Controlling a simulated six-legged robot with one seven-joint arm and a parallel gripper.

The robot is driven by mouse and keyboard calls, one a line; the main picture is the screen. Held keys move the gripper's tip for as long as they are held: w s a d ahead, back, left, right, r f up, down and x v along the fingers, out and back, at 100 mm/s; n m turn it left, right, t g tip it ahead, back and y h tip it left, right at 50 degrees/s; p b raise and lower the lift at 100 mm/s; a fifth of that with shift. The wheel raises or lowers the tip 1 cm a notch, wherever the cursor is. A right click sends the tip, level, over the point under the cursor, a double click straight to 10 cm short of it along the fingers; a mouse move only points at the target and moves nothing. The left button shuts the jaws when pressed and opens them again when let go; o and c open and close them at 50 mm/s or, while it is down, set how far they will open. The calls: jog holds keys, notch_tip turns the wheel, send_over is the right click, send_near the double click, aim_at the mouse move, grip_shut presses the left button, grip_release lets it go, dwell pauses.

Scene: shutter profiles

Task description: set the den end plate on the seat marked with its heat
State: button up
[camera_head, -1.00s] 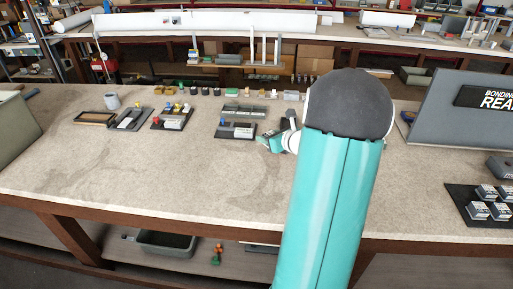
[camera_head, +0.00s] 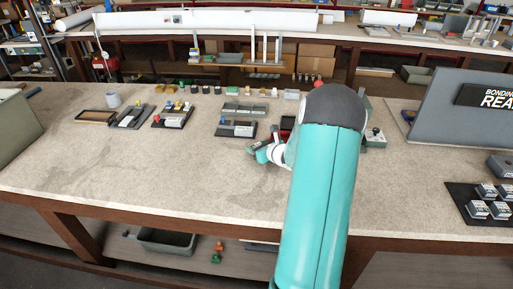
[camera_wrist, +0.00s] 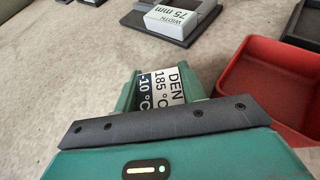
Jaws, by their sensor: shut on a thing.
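In the wrist view my gripper (camera_wrist: 168,78) is shut on the den end plate (camera_wrist: 175,92), a small block whose label reads DEN, 185 °C and, on a dark band, -10 °C. The green fingers stand on both sides of it, above the bare worktop. In the head view my gripper (camera_head: 256,152) is small, in front of the dark fixtures, and the plate cannot be made out there. I cannot pick out a seat marked with a heat in either view.
A red tray (camera_wrist: 290,85) lies close on the right in the wrist view. A block labelled WIDTH 75 mm (camera_wrist: 172,18) sits on a dark base ahead. Dark fixtures (camera_head: 236,130) stand behind my gripper. The worktop's front left (camera_head: 150,175) is clear.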

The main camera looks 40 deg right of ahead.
jog(key=shift+f, duration=0.15)
jog(key=o, duration=0.7)
jog(key=shift+c, duration=0.2)
jog(key=shift+o, duration=0.2)
